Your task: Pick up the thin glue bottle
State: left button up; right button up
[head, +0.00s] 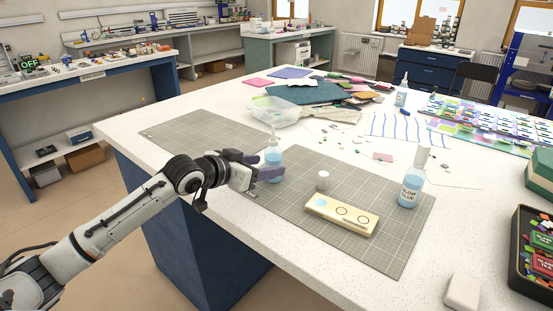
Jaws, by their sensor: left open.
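A bottle of light blue liquid with a pale nozzle (273,154) stands upright on the left part of the grey cutting mat. My left gripper (262,165) is open at this bottle, with its near finger in front of the bottle's lower part. I cannot tell whether the fingers touch it. A second blue bottle (410,189), with a white top and a label that seems to end in "GLUE", stands on the right of the mat. A third, smaller-looking bottle (401,95) stands farther back. I cannot read which label says thin. My right gripper is not in view.
A clear tub (274,112), coloured sheets and glass pieces lie behind. A dark tray (520,265) and a white block (462,291) are at right.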

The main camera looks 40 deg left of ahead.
aim_at(281, 164)
pick_arm(q)
jog(key=shift+x, duration=0.9)
jog(key=x, duration=0.4)
jog(key=shift+w+d+f, duration=0.1)
jog(key=shift+w+d, duration=0.25)
jog(key=shift+w+f, duration=0.15)
jog(key=shift+w, duration=0.15)
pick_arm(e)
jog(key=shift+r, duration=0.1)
